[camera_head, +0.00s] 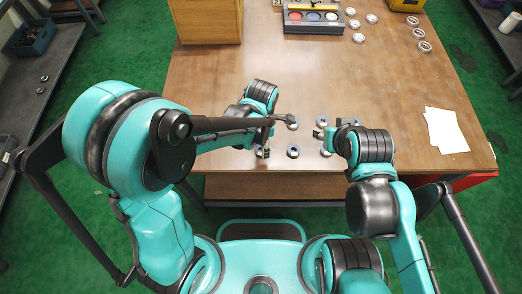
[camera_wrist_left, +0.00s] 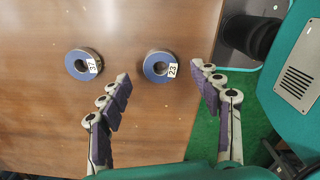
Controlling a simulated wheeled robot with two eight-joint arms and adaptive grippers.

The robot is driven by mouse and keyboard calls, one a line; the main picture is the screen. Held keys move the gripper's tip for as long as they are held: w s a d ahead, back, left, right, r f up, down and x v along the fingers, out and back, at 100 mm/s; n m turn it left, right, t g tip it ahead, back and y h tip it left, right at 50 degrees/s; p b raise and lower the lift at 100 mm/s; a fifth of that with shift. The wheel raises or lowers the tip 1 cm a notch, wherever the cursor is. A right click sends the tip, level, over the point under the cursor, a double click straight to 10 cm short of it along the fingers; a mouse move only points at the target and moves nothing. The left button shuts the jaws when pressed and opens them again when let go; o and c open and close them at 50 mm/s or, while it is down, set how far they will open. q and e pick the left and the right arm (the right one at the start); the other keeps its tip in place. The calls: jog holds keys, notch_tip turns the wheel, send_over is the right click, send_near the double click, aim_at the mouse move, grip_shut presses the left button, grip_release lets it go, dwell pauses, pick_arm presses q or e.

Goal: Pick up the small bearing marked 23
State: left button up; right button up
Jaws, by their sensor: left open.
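In the left wrist view, the small bearing marked 23 (camera_wrist_left: 158,66) is a dark blue ring with a white label, flat on the brown table. It lies just beyond and between the two spread fingertips of my left gripper (camera_wrist_left: 162,80), which is open and empty. In the head view my left gripper (camera_head: 274,136) is low over the front of the table, pointing right. My right gripper (camera_head: 324,133) is low over the table facing it; its jaw opening is unclear. In the head view the labels are too small to read.
Another blue bearing (camera_wrist_left: 83,64), its label seemingly 37, lies left of the marked one. Several small rings stand around both grippers. A wooden box (camera_head: 207,22), a grey tray (camera_head: 314,28) and larger rings are at the back. White paper (camera_head: 445,130) lies right.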

aim_at(261, 147)
pick_arm(q)
notch_tip(261, 147, down, 3)
jog(key=shift+f+b, duration=0.1)
jog(key=shift+b, duration=0.4)
jog(key=shift+c, duration=0.3)
jog(key=c, duration=1.3)
jog(key=shift+o, duration=0.2)
